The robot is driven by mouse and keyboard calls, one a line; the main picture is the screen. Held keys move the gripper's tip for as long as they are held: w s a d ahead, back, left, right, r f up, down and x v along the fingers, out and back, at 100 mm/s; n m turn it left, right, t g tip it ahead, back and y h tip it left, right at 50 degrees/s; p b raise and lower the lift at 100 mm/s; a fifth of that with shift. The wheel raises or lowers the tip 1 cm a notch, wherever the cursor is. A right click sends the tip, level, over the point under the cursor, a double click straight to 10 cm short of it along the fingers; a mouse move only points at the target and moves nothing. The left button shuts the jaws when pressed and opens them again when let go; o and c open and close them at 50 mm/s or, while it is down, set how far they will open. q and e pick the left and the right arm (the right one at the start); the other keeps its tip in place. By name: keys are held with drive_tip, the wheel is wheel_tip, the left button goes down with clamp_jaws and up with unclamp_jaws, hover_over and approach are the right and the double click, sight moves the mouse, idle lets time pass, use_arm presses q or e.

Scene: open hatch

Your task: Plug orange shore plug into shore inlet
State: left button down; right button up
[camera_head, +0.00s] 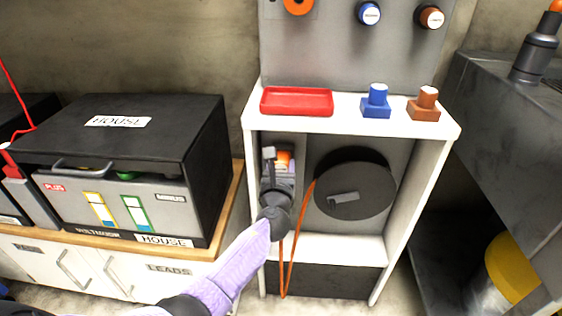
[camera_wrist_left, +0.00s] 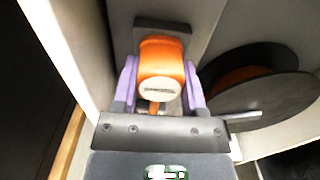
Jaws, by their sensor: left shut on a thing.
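The orange shore plug (camera_wrist_left: 160,72) is between the purple fingers of my left gripper (camera_wrist_left: 158,88) in the left wrist view. Its pale labelled end faces the camera. A dark grey plate (camera_wrist_left: 150,24) on the wall directly behind it looks like the shore inlet; the plug hides most of it, and I cannot tell whether the two touch. In the head view my left gripper (camera_head: 280,162) reaches into the left part of the white cabinet, with a bit of the orange plug (camera_head: 285,157) showing. My right gripper is not in view.
A black cable reel (camera_head: 355,184) sits right of the gripper, with an orange cable (camera_head: 297,245) hanging in a loop. A white cabinet wall (camera_head: 254,190) is close on the left. The top holds a red tray (camera_head: 297,101), a blue plug (camera_head: 376,101) and a brown plug (camera_head: 424,104).

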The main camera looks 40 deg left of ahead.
use_arm(q)
drive_tip(key=shift+c, duration=0.3)
unclamp_jaws()
drive_tip(key=shift+w, duration=0.1)
drive_tip(key=shift+s, duration=0.2)
drive_tip(key=p+v, duration=0.4)
drive_tip(key=v, duration=0.4)
drive_tip(key=shift+s+d, duration=0.25)
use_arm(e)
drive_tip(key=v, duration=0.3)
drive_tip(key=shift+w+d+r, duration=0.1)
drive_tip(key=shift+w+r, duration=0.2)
